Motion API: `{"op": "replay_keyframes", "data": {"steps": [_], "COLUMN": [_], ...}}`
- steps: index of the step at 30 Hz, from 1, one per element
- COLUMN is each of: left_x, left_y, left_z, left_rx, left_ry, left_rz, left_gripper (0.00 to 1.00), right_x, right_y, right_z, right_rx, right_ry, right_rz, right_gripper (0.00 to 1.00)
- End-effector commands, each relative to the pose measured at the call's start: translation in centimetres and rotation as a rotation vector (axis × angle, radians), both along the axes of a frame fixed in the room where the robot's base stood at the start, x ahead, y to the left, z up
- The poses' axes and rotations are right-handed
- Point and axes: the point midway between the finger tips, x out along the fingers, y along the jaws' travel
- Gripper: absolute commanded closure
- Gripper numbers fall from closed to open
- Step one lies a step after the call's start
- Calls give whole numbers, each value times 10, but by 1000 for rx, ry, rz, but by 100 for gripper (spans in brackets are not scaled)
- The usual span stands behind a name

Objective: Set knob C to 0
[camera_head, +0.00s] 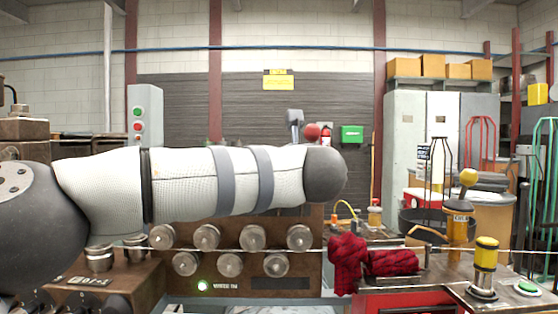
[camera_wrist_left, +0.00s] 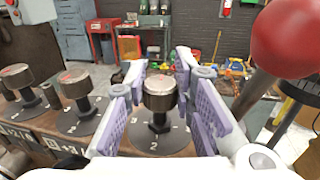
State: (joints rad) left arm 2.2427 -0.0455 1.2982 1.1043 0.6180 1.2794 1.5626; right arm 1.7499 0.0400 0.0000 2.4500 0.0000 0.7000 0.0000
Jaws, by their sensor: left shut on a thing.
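In the left wrist view, a dark metal knob (camera_wrist_left: 160,92) stands upright on a round black dial (camera_wrist_left: 158,138) with white numbers, a 2 among them. My left gripper (camera_wrist_left: 163,100) has its purple-padded fingers on both sides of this knob and is shut on it. I cannot read a letter naming this knob, nor its exact setting. Two similar knobs, a nearer one (camera_wrist_left: 75,84) and a farther one (camera_wrist_left: 18,78), stand on dials to the left. In the head view my left arm crosses the picture and its gripper is hidden. My right gripper is not in view.
A red ball-topped lever (camera_wrist_left: 292,35) rises close to the right of my left gripper. In the head view, several metal rollers (camera_head: 207,237) line the machine front. A red cloth (camera_head: 390,262) and a yellow-capped post (camera_head: 485,255) stand at the right.

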Motion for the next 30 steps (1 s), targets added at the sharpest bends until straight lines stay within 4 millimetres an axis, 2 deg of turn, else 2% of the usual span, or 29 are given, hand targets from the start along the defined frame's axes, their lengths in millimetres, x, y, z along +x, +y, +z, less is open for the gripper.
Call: {"op": "replay_keyframes", "data": {"steps": [12,13,15,25,28,30], "left_x": [0,0,0,-2,-17,-35], "left_y": [0,0,0,-1,-5,-8], "left_z": [0,0,0,0,0,1], "left_rx": [1,1,1,0,1,3], "left_ry": [-1,0,0,0,0,-3], "left_rz": [8,8,8,7,4,2], "left_gripper": [100,72,56,55,55,55], "right_x": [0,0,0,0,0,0], "right_y": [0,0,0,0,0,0], "right_z": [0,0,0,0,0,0], "right_rx": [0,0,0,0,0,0], "right_ry": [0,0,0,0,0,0], "right_rz": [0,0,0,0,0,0], "right_gripper": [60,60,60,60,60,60]}}
